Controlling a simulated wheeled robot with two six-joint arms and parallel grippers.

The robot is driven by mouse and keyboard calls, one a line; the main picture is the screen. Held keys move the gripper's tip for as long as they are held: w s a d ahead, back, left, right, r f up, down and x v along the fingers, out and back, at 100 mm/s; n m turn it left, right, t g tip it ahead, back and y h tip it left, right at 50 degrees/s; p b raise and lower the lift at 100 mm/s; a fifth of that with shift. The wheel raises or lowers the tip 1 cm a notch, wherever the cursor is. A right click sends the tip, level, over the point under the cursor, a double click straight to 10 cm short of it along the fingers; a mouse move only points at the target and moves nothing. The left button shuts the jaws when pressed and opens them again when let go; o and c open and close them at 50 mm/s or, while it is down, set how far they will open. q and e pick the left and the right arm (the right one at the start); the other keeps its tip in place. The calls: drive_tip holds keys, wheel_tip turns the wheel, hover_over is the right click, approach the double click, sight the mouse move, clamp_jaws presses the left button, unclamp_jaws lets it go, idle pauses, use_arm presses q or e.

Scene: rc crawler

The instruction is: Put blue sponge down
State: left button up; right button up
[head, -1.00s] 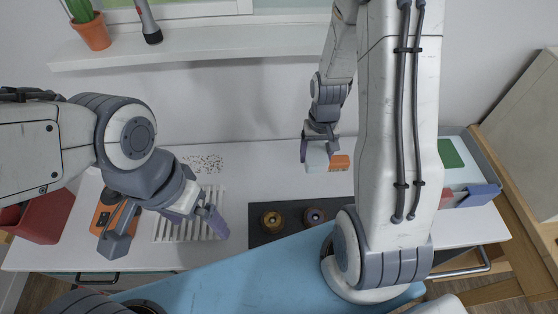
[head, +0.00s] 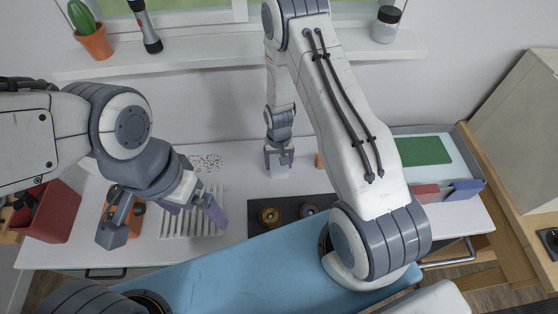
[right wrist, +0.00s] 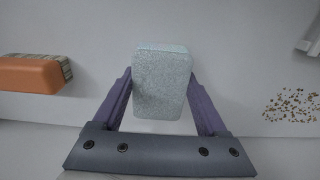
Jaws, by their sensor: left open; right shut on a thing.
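The pale blue sponge (right wrist: 161,82) is upright between the two purple fingers of my right gripper (right wrist: 161,100) in the right wrist view. In the head view, my right gripper (head: 279,158) is shut on it near the back wall, over the white worktop (head: 240,200). Whether the sponge touches the worktop cannot be told. My left gripper (head: 165,218) is open and empty, above the white slatted rack (head: 190,222) at the left.
An orange sponge (right wrist: 30,74) with a grey side lies left of the held one. Crumbs (right wrist: 291,106) are scattered to its right. A dark tray (head: 285,212) with two round pieces, a red bin (head: 55,212) and a tray with a green pad (head: 423,151) stand around. Worktop near the blue sponge is clear.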

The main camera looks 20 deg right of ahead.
drive_tip(key=shift+f, duration=0.1)
drive_tip(key=shift+f, duration=0.15)
drive_tip(key=o, duration=1.2)
drive_tip(key=shift+r, duration=0.45)
wheel_tip(320, 180, up, 12)
drive_tip(key=b, duration=0.3)
drive_tip(key=shift+f+b, duration=0.2)
drive_tip(key=shift+b, duration=0.1)
drive_tip(key=shift+f, duration=0.1)
